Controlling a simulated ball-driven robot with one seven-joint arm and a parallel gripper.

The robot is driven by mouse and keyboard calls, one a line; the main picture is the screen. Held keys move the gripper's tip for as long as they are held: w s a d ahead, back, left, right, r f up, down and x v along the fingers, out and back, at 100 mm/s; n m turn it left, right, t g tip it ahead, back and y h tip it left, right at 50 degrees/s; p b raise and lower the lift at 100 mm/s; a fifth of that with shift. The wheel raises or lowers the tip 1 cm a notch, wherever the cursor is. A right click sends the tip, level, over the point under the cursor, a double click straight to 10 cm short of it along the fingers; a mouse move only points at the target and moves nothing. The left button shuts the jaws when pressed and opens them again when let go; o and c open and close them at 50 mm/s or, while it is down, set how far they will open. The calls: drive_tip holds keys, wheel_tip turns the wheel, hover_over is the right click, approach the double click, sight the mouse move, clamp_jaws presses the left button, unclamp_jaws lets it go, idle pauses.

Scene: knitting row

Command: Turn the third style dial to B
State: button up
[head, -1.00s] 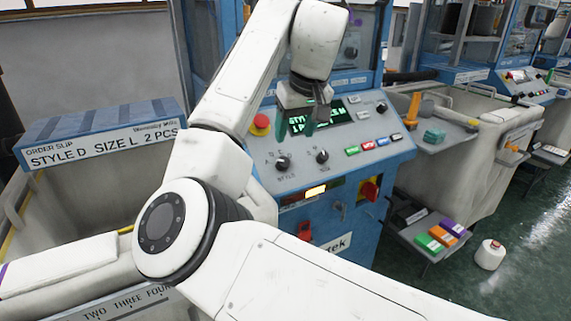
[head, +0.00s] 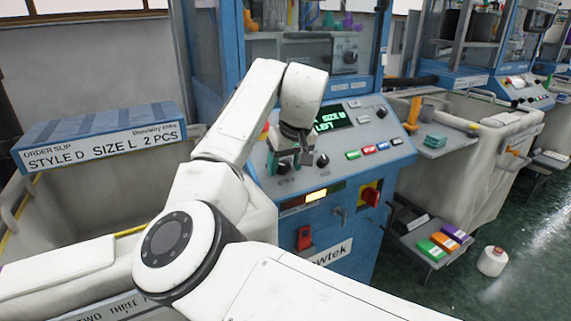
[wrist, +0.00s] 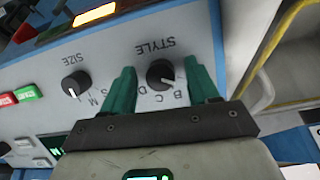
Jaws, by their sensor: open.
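The style dial (wrist: 160,74) is a black knob under the label STYLE, upside down in the wrist view. Its white mark points down and right, near the letter B; the exact setting is hard to tell. My gripper (wrist: 163,88) has its two green fingers apart, one on each side of the dial, with no clear contact. In the head view my gripper (head: 290,160) is over the left part of the sloped blue-grey panel (head: 345,165) and largely hides the style dial. The size dial (wrist: 76,85) is beside it; it also shows in the head view (head: 322,160).
A green-lettered display (head: 333,118) and several coloured buttons (head: 367,151) are on the panel. A red-yellow switch (head: 370,194) is lower on the machine's front. An order slip box (head: 100,140) reading STYLE D SIZE L stands at left. Other machines stand at right.

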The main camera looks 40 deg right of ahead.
drive_tip(key=shift+c, duration=0.2)
drive_tip(key=c, duration=1)
drive_tip(key=shift+r+p, duration=0.1)
drive_tip(key=shift+p, duration=0.35)
drive_tip(key=shift+r+m+p, duration=0.1)
drive_tip(key=shift+m+p, duration=0.25)
drive_tip(key=shift+m, duration=0.05)
drive_tip(key=m+p, duration=0.1)
drive_tip(key=p, duration=0.1)
drive_tip(key=shift+d+r+m+y+p, duration=0.1)
drive_tip(key=shift+m+y+p, duration=0.2)
drive_tip(key=shift+m+p, duration=0.1)
drive_tip(key=m+p, duration=0.3)
drive_tip(key=shift+t+y, duration=0.4)
drive_tip(key=shift+f+m+p, duration=0.2)
drive_tip(key=shift+m+p, duration=0.6)
drive_tip(key=shift+f, duration=0.1)
